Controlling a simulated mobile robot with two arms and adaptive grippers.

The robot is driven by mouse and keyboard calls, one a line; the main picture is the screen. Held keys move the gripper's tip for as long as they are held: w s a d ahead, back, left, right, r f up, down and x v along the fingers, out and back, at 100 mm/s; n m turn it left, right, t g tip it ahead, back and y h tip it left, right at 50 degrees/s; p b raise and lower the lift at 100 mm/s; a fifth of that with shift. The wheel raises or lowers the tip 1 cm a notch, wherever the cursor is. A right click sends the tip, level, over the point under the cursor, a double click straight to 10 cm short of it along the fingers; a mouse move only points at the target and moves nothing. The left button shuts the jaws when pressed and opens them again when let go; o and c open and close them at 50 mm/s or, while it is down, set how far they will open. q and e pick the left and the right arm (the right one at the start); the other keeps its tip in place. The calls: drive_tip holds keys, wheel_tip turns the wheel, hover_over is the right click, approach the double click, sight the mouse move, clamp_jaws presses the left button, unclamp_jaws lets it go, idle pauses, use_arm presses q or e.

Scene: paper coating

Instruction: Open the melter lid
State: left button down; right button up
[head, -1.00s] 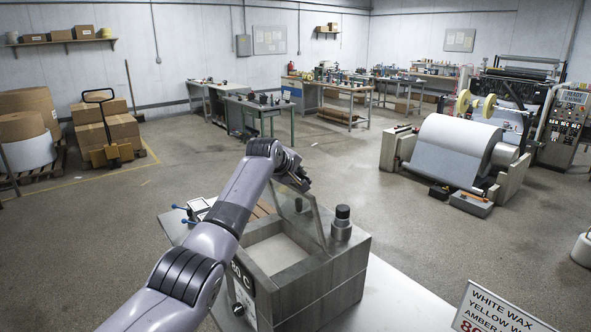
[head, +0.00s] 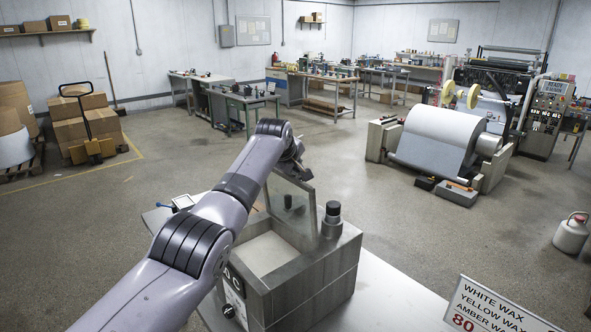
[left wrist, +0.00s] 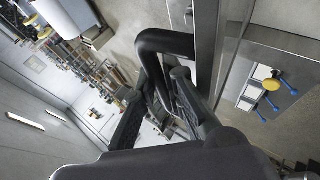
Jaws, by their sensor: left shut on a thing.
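The melter (head: 290,290) is a grey metal box on the bench with a square opening holding pale material (head: 268,252). Its lid (head: 292,212), a see-through panel in a metal frame, stands raised and close to upright at the back of the opening. My left gripper (head: 297,172) is at the lid's upper edge. In the left wrist view its dark fingers (left wrist: 160,85) are shut on the black lid handle (left wrist: 165,40). The arm hides part of the melter's left side. My right gripper is in neither view.
A dark-capped metal cylinder (head: 332,215) stands on the melter's right rim. A wax sign (head: 490,310) is at the lower right. A small tray with blue-knobbed parts (head: 182,202) lies behind the arm.

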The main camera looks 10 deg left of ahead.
use_arm(q)
drive_tip(key=c, duration=1.9)
unclamp_jaws()
drive_tip(key=shift+d, duration=0.1)
drive_tip(key=shift+f, duration=0.1)
drive_tip(key=shift+s+r, duration=0.45)
drive_tip(key=shift+r, duration=0.1)
drive_tip(key=v, duration=1)
drive_tip(key=shift+s+r, duration=0.2)
drive_tip(key=shift+r, duration=0.15)
drive_tip(key=shift+f, duration=0.1)
